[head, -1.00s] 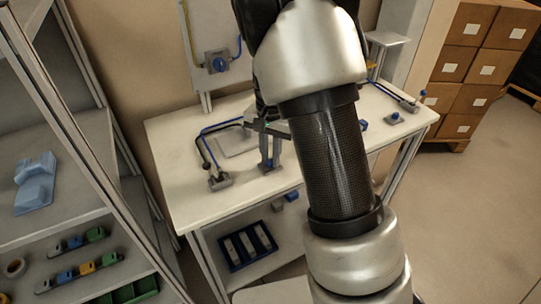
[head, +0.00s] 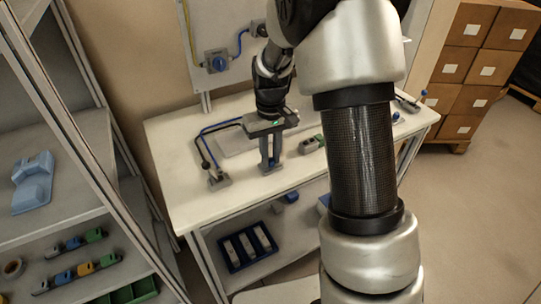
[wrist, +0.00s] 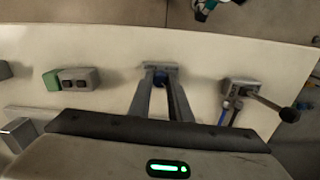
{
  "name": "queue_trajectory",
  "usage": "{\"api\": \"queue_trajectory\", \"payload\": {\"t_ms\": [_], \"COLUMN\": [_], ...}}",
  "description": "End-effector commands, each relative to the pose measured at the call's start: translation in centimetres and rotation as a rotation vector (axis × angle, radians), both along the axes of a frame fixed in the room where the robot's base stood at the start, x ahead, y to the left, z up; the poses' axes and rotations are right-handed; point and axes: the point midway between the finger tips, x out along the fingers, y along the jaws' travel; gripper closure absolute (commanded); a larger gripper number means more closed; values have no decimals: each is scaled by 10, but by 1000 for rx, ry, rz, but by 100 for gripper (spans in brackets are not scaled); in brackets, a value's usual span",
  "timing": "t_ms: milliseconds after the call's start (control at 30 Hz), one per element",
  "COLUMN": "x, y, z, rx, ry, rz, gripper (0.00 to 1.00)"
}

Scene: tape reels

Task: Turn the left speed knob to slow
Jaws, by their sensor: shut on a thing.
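The knob is blue and sits on a small grey base at the table's front edge. In the wrist view the blue knob (wrist: 160,82) shows between the two fingertips of my gripper (wrist: 161,76). In the head view my gripper (head: 270,163) points straight down at the same spot, and its fingers mostly hide the knob. My gripper is shut on the knob. I cannot read any speed marks or the direction the knob points.
A lever with a black ball (wrist: 289,114) stands close beside the knob. A grey and green button box (wrist: 76,79) is on its other side. A wall panel with a blue knob (head: 218,64) stands behind the table (head: 185,150). Shelves (head: 75,150) are at the left.

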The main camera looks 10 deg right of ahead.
Motion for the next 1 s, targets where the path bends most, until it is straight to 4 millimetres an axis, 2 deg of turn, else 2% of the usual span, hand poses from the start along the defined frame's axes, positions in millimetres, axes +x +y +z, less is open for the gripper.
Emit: {"api": "queue_trajectory", "payload": {"t_ms": [600,1000], "x": [1,1], "y": [0,0], "z": [2,2], "rx": [0,0], "ry": [-2,-3], "rz": [561,769], "gripper": [100,100]}}
